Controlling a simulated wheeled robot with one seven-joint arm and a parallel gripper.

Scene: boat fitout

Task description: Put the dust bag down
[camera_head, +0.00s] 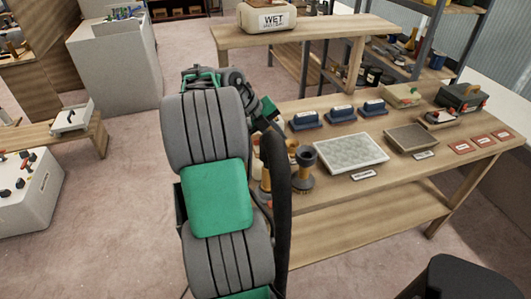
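I cannot pick out the dust bag for certain. A long dark shape (277,205) hangs upright just right of my arm, in front of the workbench (345,224). I cannot tell whether it is the bag or a part of me. My grey and green arm fills the middle of the view and its far end bends right over the bench's left end. My gripper's fingers are hidden behind the arm, so I see neither their opening nor anything between them.
The bench bears a white-topped tray (317,154), a brown-topped tray (387,146), blue blocks (341,114) and a dark toolbox (462,97). Dark and orange pieces (304,180) stand at its left end. A "WET" container (268,18) stands on the back table. A black stool (462,277) is front right.

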